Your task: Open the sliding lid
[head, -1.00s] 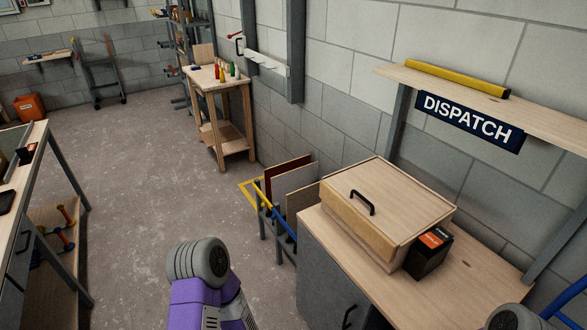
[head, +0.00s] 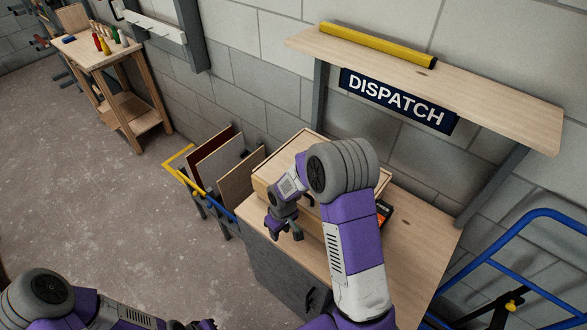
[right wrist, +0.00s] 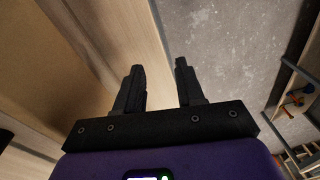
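The wooden box stands on the bench in the head view, its side wall (head: 260,188) showing left of my right arm. Its pale sliding lid (head: 297,153) lies on top and looks shut where it shows. My right gripper (head: 284,231) hangs in front of the box. In the right wrist view its two black fingers (right wrist: 160,72) are apart with nothing between them. My left gripper (head: 190,324) is barely in view at the bottom edge, too small to read.
A black and orange carton (head: 384,212) sits beside the box, partly behind my arm. The bench top (head: 425,235) is clear at right. Upright panels (head: 220,160) stand in a rack at left. The dispatch shelf (head: 480,95) overhangs behind. A blue tubular frame (head: 540,214) stands at right.

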